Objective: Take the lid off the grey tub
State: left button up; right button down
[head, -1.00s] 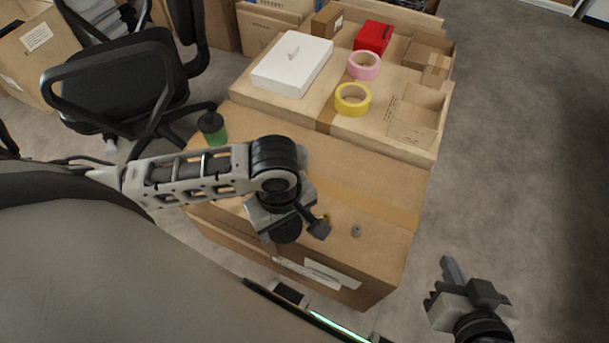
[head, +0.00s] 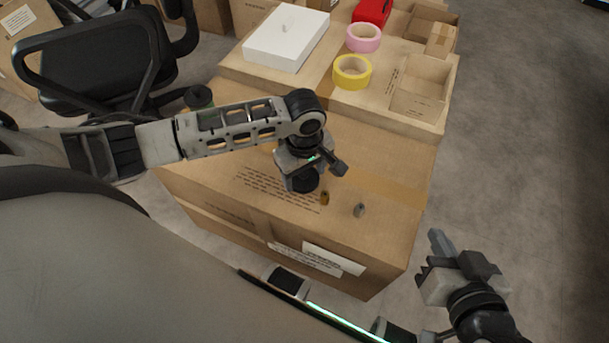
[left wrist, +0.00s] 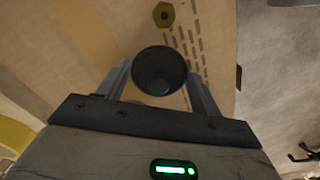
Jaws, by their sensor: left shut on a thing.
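My left gripper (head: 306,178) is over the near half of the big carton's top. In the left wrist view its two fingers close on a dark grey round thing (left wrist: 160,62) with a rim and a smaller round shape inside. It also shows as a dark disc (head: 304,184) under the gripper in the head view. I cannot tell whether this is the grey tub or its lid, or whether it touches the carton. No separate grey tub is clear. My right gripper (head: 457,252) is beyond the carton's right side, with no object visible in it; its opening is unclear.
A brass nut (head: 324,198) and a grey nut (head: 359,210) lie on the big carton (head: 390,229). A dark-lidded pot (head: 199,96) is partly behind my left arm. Yellow tape (head: 352,72), pink tape (head: 364,38) and a white box (head: 286,40) stand behind.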

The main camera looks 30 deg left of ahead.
pick_arm(q)
jog(key=shift+f, duration=0.2)
jog(key=shift+f, duration=0.1)
jog(key=o, duration=1)
jog(key=shift+c, duration=0.2)
